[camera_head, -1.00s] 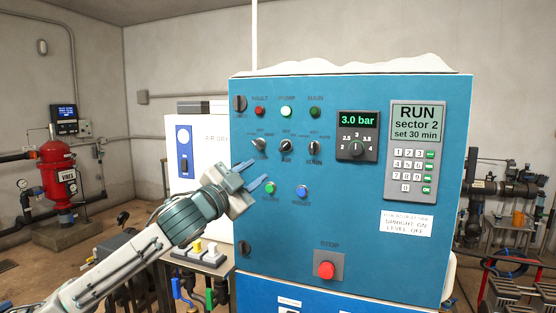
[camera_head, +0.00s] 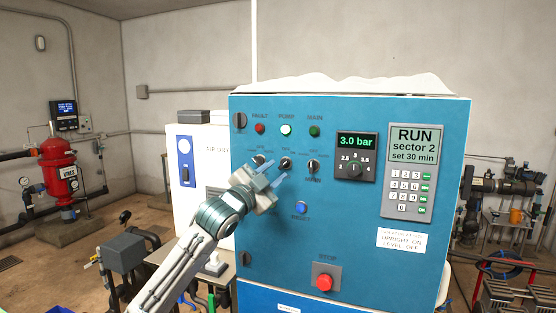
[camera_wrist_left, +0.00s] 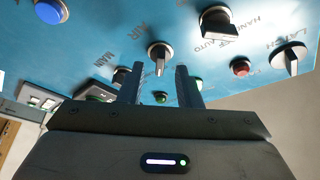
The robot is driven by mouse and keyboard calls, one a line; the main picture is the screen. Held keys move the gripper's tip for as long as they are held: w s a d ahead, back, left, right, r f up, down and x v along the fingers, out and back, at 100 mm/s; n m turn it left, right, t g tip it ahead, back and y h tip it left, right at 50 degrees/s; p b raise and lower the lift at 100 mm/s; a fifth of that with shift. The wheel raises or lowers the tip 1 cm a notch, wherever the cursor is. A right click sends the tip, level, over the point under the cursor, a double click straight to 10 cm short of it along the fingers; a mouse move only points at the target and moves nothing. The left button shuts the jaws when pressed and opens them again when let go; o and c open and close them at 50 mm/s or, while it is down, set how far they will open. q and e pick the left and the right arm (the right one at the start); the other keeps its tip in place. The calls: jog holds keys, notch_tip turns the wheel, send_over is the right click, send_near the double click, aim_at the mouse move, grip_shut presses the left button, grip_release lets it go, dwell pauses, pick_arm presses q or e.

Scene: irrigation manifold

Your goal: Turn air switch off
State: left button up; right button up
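The air switch is the middle of three black rotary knobs (camera_head: 286,163) on the blue panel. In the left wrist view the air switch (camera_wrist_left: 160,53) shows its light pointer and an "AIR" label beside it. My left gripper (camera_head: 267,174) is open and empty just below the row of knobs. In the wrist view its two fingers (camera_wrist_left: 159,80) point towards the air switch, which shows between and beyond the tips. I see no contact with the knob. My right gripper is not in view.
The neighbouring knobs (camera_head: 258,161) and (camera_head: 313,166) sit close on either side. Lamps line the row above. A blue button (camera_head: 301,208) and a red stop button (camera_head: 324,282) lie below. A pressure dial (camera_head: 356,158) and keypad (camera_head: 408,190) are to the right.

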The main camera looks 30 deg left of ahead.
aim_at(284, 164)
pick_arm(q)
jog(key=shift+p+x, duration=0.5)
jog(key=shift+x, duration=0.7)
grip_shut()
jog(key=shift+f, duration=0.1)
